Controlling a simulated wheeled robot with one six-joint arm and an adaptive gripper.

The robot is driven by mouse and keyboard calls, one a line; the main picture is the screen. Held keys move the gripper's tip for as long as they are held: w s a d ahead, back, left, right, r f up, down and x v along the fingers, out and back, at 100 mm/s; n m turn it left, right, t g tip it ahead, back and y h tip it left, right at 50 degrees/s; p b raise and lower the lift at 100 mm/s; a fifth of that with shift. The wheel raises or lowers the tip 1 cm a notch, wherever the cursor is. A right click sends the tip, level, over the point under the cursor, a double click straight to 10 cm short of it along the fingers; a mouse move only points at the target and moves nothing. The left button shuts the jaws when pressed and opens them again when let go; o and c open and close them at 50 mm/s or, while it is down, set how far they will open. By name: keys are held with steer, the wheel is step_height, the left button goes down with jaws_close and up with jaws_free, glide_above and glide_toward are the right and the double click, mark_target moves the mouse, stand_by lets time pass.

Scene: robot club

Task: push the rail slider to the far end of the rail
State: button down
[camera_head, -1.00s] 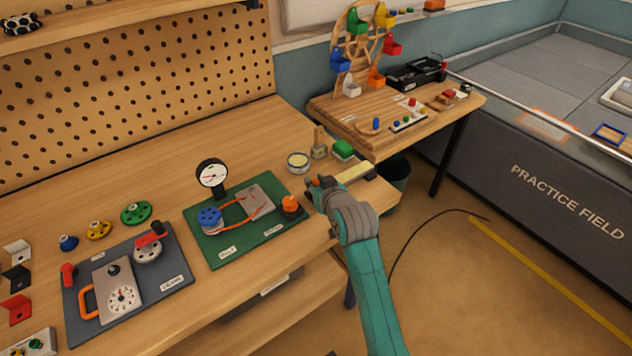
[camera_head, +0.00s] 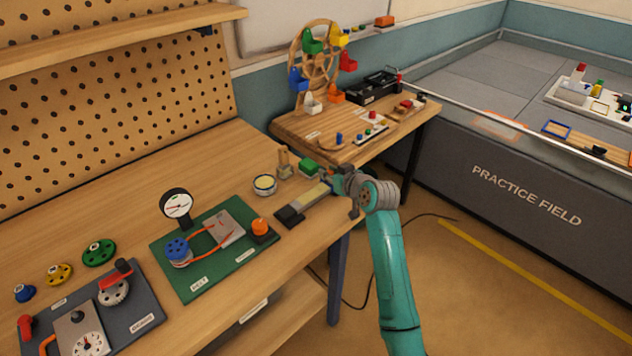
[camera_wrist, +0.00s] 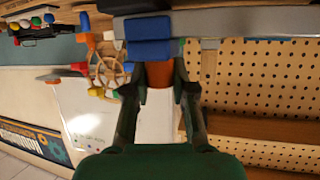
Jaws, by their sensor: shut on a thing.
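The rail (camera_head: 311,195) is a flat strip on the workbench near its right end, with a dark block at its near end. It also shows as a grey bar (camera_wrist: 245,22) across the top of the wrist view. The rail slider (camera_wrist: 150,48) is blue with an orange grip part (camera_wrist: 160,74). The slider is mostly hidden in the head view.
A green board (camera_head: 243,256) lies nearer. A side table with a wooden wheel (camera_head: 318,65) is beyond.

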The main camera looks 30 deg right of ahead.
steer(key=shift+w+d, duration=0.2)
steer(key=shift+d, duration=0.35)
steer(key=c, duration=0.9)
jaws_free()
steer(key=shift+c, duration=0.2)
steer(key=v, duration=1.2)
steer(key=shift+f, duration=0.1)
